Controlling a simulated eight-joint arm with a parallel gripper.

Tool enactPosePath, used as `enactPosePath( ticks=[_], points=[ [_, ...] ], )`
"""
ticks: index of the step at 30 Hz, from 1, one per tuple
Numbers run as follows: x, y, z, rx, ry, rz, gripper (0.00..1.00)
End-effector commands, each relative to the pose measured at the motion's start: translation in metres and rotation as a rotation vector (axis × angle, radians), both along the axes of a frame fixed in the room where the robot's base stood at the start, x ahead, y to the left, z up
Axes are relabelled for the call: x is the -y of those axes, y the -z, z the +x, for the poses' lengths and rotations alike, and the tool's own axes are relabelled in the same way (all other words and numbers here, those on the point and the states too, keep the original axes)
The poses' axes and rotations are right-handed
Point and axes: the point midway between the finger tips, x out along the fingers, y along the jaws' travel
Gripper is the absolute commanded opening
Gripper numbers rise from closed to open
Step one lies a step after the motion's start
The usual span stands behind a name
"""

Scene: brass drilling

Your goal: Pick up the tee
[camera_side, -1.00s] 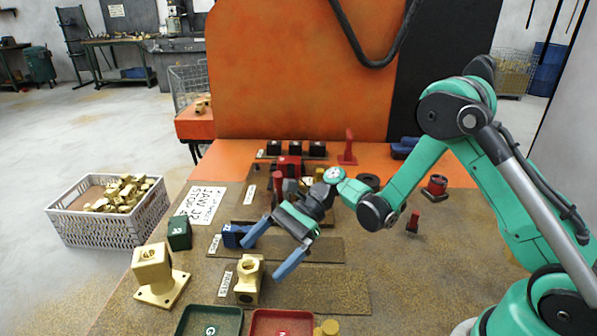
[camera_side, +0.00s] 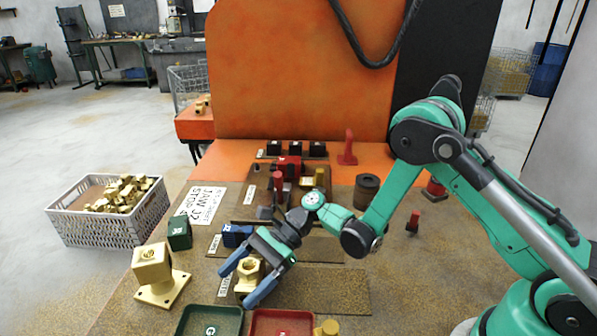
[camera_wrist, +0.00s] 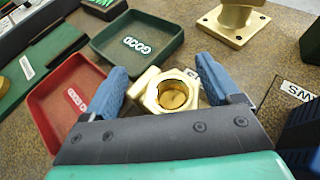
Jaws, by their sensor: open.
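The brass tee (camera_side: 250,275) stands on a brown board near the front of the bench. My gripper (camera_side: 236,287) is open over it, with one blue finger on each side. In the wrist view, the tee's round threaded opening (camera_wrist: 174,94) faces up between the two spread fingers of my gripper (camera_wrist: 160,72). A side branch of the tee points toward the left finger there. I cannot tell whether either finger touches it. The fingers hide part of the tee in the side view.
A brass part on a square flange (camera_side: 160,277) stands left of the tee. A green tray (camera_side: 238,313) and a red tray (camera_side: 312,315) lie in front. A blue block (camera_side: 236,235) and a dark green block (camera_side: 179,232) are behind. A brass-filled crate (camera_side: 152,212) stands left.

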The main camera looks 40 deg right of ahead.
Motion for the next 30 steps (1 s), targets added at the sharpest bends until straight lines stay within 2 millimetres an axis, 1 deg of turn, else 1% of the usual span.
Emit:
enactPosePath(
  ticks=[1, 2, 3, 5, 6, 19, 23, 26, 30],
  points=[
    [0.000, 0.000, 0.000, -0.001, 0.002, -0.003, 0.40],
    [0.000, 0.001, 0.000, -0.001, 0.002, -0.003, 0.32],
    [0.001, 0.001, 0.000, -0.002, 0.002, -0.004, 0.20],
    [0.001, 0.001, 0.000, -0.002, 0.003, -0.004, 0.03],
    [0.001, 0.001, 0.000, -0.002, 0.003, -0.005, 0.00],
    [0.002, 0.001, 0.001, -0.005, 0.006, -0.007, 0.00],
    [0.002, -0.002, 0.001, -0.005, 0.006, -0.006, 0.00],
    [0.001, -0.007, 0.001, -0.003, 0.006, -0.005, 0.00],
    [0.001, -0.023, 0.001, -0.003, 0.003, -0.003, 0.00]
  ],
)
